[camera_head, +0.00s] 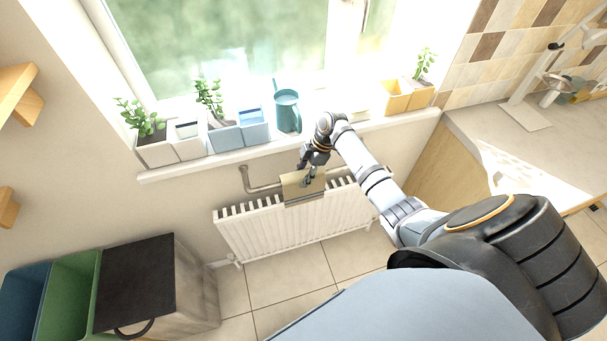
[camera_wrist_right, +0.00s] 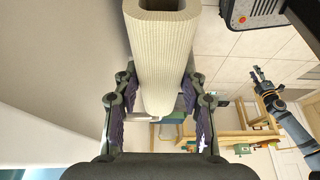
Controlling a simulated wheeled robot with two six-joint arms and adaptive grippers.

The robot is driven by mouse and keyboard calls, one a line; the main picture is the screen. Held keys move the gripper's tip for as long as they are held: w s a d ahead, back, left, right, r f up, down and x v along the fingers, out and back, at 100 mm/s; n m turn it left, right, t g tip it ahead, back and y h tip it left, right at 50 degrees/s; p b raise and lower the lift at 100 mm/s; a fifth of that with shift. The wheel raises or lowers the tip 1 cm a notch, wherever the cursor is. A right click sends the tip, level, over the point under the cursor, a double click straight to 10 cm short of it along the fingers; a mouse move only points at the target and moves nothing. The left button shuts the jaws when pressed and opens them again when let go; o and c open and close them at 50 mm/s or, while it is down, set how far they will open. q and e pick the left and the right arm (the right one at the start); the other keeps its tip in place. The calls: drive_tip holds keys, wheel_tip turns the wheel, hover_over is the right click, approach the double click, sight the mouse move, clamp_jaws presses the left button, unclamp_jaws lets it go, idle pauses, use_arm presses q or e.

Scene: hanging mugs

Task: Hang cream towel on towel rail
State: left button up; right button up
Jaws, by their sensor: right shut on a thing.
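The cream towel (camera_head: 303,190) is folded and hangs down in front of the radiator's top edge. In the right wrist view the towel (camera_wrist_right: 160,60) is a ribbed, thick fold with a hollow at its far end. My right gripper (camera_head: 308,172) is shut on the towel's upper part, with a finger on each side of it. The grey towel rail (camera_head: 262,188) runs along the wall above the radiator and passes out of sight at the towel. I cannot tell whether the towel lies over the rail. My left gripper (camera_wrist_right: 259,80) is away from the towel, with its fingers apart.
The windowsill (camera_head: 215,160) above holds planters and a teal watering can (camera_head: 287,112). Bins (camera_head: 70,290) stand at lower left, a counter (camera_head: 480,130) at right. Floor in front of the radiator is clear.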

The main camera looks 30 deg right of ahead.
drive_tip(key=shift+f+b, duration=0.4)
drive_tip(key=shift+f, duration=0.1)
drive_tip(key=o, duration=1.3)
drive_tip(key=v, duration=1.2)
